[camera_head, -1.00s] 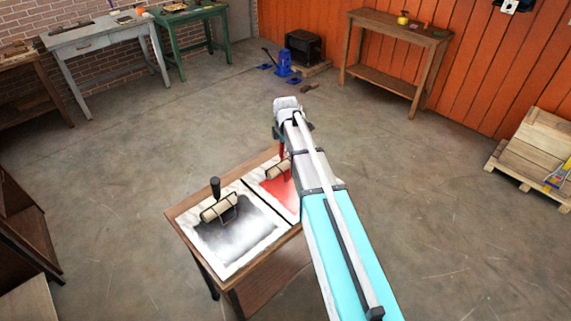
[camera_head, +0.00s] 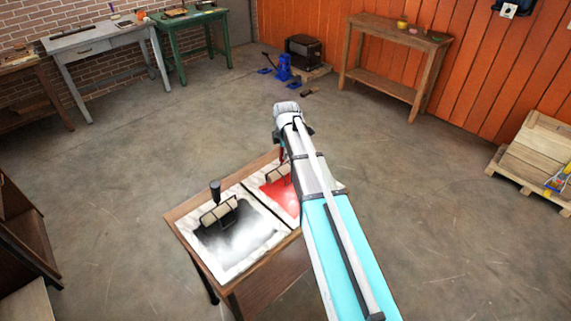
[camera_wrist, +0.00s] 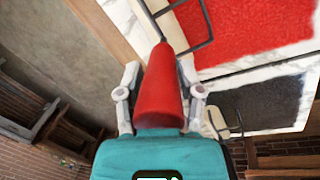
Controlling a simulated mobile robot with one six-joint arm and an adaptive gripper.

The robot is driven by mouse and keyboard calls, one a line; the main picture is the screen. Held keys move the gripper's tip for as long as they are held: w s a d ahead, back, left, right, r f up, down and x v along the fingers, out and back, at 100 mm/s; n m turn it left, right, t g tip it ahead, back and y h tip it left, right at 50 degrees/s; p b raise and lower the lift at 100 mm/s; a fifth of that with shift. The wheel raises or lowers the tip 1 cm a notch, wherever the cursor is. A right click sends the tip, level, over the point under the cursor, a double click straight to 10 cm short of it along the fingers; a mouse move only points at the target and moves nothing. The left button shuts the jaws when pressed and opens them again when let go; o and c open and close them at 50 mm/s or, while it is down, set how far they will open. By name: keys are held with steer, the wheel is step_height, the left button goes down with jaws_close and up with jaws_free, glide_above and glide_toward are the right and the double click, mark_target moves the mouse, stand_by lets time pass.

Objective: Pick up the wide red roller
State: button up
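The wide red roller stands on the red-inked half of the small table; part of its frame and pale cylinder (camera_head: 279,174) shows beside my arm in the head view. In the wrist view its red handle (camera_wrist: 160,92) points toward my gripper (camera_wrist: 160,78), between the two fingers. Narrow gaps show beside the handle near the fingertips, so my gripper looks open around it. The wire frame (camera_wrist: 187,48) lies beyond, over the red ink (camera_wrist: 250,30). In the head view my arm hides the gripper and most of the handle.
A black-handled roller (camera_head: 215,190) rests on the black-inked slab (camera_head: 240,245) on the same small table (camera_head: 181,213). A wooden side table (camera_head: 398,88), grey bench (camera_head: 95,45) and pallet (camera_head: 530,165) stand farther off.

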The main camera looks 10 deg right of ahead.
jaws_close()
steer(key=shift+r, duration=0.2)
step_height(320, 180, up, 3)
steer(key=p, duration=0.3)
steer(key=s+r+p, duration=0.9)
steer(key=s+p, duration=0.1)
steer(key=s, duration=0.4)
steer(key=shift+a+r, duration=0.15)
steer(key=shift+r, duration=0.15)
steer(key=shift+f, duration=0.1)
